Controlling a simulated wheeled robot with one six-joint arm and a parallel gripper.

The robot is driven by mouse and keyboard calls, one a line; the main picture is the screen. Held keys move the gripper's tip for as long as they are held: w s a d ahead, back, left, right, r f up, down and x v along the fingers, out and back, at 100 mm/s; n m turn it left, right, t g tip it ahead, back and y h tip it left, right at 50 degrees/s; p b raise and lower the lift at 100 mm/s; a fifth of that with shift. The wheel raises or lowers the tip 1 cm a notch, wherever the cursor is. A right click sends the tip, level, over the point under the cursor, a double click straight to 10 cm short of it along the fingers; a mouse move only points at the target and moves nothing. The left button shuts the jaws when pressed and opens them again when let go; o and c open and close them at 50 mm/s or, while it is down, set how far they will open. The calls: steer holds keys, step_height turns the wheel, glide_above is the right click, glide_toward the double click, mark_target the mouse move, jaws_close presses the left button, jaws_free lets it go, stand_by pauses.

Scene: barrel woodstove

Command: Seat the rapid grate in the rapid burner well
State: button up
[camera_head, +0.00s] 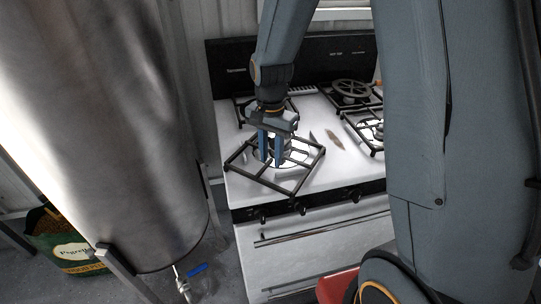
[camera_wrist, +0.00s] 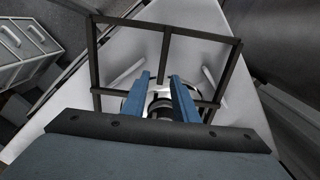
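A square black grate (camera_head: 258,181) lies over the front left burner (camera_head: 297,156) of the white stove, turned askew to the stove's edges. Its left and front corners reach near the stovetop's edge. My gripper (camera_head: 271,161) points down inside the grate's frame. In the wrist view the grate (camera_wrist: 165,55) surrounds my gripper (camera_wrist: 160,76), whose two blue fingers stand apart. One inner bar runs toward the gap between them; I see no clear contact. The fingers partly hide the pale round burner (camera_wrist: 128,105). I cannot tell whether the grate is seated or rests on top.
Another grate (camera_head: 377,146) sits front right, and a dark round piece (camera_head: 351,88) is on the rear right burner. A brown mark or object (camera_head: 334,139) lies between the burners. Knobs (camera_head: 300,207) line the front. A large steel tank (camera_head: 110,120) stands close at left.

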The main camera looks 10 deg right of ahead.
step_height(320, 180, up, 12)
steer(key=f+b, duration=0.1)
steer(key=b, duration=0.2)
steer(key=n+t, duration=0.1)
steer(key=n, duration=0.7)
glide_above(299, 187)
steer(key=f, duration=0.8)
steer(key=shift+s, duration=0.4)
steer(key=shift+s+f+n, duration=0.15)
steer(key=shift+s+n, duration=0.2)
steer(key=shift+n, duration=0.15)
